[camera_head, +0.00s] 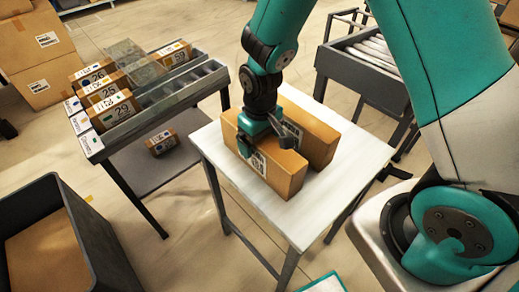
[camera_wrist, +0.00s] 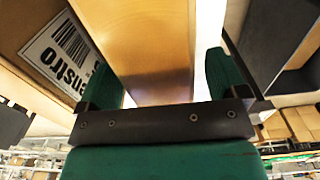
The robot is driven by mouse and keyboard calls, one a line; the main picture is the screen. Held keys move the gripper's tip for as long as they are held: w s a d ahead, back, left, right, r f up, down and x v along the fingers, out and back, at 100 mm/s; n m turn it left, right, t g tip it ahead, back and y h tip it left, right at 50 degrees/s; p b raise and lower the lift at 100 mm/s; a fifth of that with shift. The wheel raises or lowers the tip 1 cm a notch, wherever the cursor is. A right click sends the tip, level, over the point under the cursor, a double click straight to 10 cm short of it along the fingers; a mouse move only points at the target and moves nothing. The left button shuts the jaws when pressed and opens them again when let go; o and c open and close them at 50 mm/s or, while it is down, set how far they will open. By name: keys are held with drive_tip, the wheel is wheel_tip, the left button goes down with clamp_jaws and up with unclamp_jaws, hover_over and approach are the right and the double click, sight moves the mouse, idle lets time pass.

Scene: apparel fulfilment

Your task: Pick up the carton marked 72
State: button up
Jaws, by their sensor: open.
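Two brown cartons stand side by side on a white-topped table in the head view, a front carton (camera_head: 285,172) and a rear carton (camera_head: 318,138). Both carry white labels, but I cannot read a 72 on either. My gripper (camera_head: 265,142) is open, low over the front carton's upper edge. In the wrist view, a tan carton surface (camera_wrist: 150,45) lies between the open green fingers of my gripper (camera_wrist: 165,80). A labelled carton face (camera_wrist: 35,25) is left of them. I cannot tell whether the fingers touch the carton.
The white table (camera_head: 225,150) has bare room around the cartons. A grey rack (camera_head: 185,95) at left holds several numbered cartons, including 29 (camera_head: 118,108); another carton (camera_head: 162,142) lies on its lower shelf. A dark bin (camera_head: 95,235) stands front left, a roller stand (camera_head: 350,68) behind right.

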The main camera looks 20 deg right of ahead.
wheel_tip(320, 180, down, 2)
drive_tip(key=shift+f, duration=0.1)
drive_tip(key=shift+c, duration=0.2)
drive_tip(key=c, duration=1.3)
